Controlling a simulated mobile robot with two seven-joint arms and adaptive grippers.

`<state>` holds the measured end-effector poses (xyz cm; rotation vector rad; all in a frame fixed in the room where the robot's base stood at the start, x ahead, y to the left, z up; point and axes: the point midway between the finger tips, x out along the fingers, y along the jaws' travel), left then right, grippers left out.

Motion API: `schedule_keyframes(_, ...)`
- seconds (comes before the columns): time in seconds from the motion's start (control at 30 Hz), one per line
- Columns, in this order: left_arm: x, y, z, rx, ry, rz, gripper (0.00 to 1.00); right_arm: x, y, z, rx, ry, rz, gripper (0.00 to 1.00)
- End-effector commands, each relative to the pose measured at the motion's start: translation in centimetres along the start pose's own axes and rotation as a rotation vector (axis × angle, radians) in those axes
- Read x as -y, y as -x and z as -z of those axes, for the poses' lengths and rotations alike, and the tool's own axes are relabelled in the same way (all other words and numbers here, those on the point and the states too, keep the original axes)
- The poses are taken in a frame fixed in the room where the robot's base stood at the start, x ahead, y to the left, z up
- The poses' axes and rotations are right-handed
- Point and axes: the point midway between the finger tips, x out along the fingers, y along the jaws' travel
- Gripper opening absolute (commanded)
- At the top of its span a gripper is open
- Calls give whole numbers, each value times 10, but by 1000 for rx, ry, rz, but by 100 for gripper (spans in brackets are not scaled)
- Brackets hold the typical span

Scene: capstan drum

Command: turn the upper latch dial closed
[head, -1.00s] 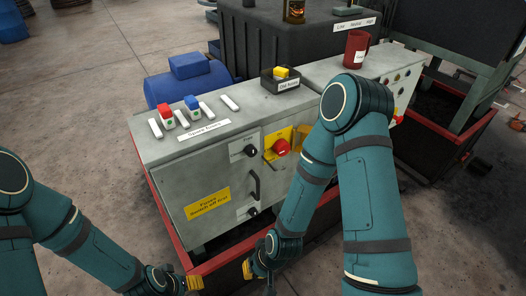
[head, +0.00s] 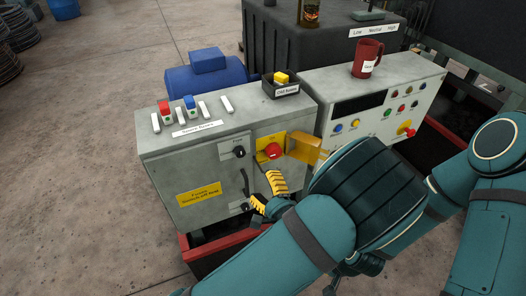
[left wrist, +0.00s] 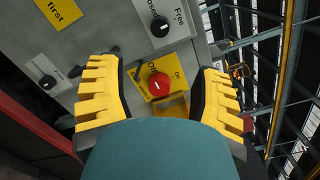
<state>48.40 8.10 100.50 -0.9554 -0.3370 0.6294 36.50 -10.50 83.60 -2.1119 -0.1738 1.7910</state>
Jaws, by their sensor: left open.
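The upper latch dial (head: 239,152) is a small black knob on a pale label, high on the grey cabinet's front. In the left wrist view the upper latch dial (left wrist: 160,26) shows near the top, beside the words "Free" and "Closed"; I cannot tell its exact setting. My left gripper (head: 268,192) has yellow ridged fingers, spread apart and empty. It is in front of the cabinet, below and right of the dial, apart from it. In the left wrist view the red switch knob (left wrist: 160,85) shows between the fingers. My right gripper is not in view.
A lower dial (head: 241,207) and a black handle (head: 245,183) sit below the upper dial. The red switch has a yellow flap (head: 305,148) standing out on its right. A red rail (head: 205,250) runs along the cabinet's foot. Open floor lies left.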

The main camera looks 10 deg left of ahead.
Motion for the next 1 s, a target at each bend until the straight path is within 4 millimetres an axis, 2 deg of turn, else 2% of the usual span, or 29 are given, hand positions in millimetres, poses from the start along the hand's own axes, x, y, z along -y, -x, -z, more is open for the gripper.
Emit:
schedule_keyframes(0.13, 1, -10, -2, 12, -11, 5, 65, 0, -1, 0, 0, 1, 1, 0)
schedule_keyframes(0.23, 1, -24, -1, 11, -9, 4, 65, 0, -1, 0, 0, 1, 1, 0)
schedule_keyframes(0.7, 1, -112, -2, 9, -7, 4, 65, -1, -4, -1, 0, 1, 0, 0)
schedule_keyframes(0.83, 2, -127, -1, 6, -6, 3, 65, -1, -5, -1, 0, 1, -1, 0)
schedule_keyframes(1.0, 2, -136, -2, 6, -8, 4, 65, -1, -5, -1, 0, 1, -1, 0)
